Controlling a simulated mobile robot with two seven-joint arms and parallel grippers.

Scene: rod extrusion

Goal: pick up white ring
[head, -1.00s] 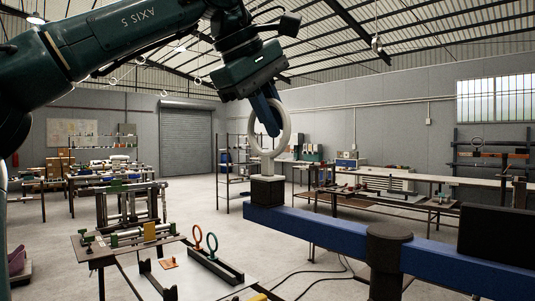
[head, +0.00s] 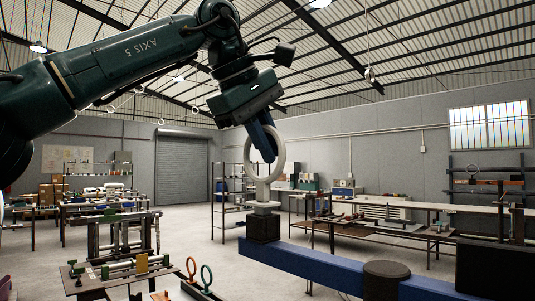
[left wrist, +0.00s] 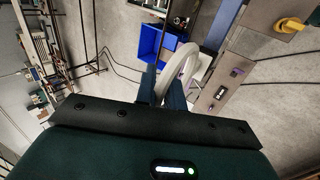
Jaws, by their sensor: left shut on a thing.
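The white ring (head: 280,160) stands upright in the head view on a pale stem and stepped base, above a black block (head: 263,229) on a blue beam (head: 320,265). More of its pale base shows above the block; whether it still touches the block is unclear. My left gripper (head: 267,153) reaches down from above, its blue fingers shut on the upper part of the ring. In the left wrist view the white ring (left wrist: 181,70) passes between the fingers (left wrist: 160,92). My right gripper is not in view.
The blue beam also carries a round dark post (head: 386,282) and a large dark block (head: 495,268). A blue bin (left wrist: 155,42) shows in the left wrist view.

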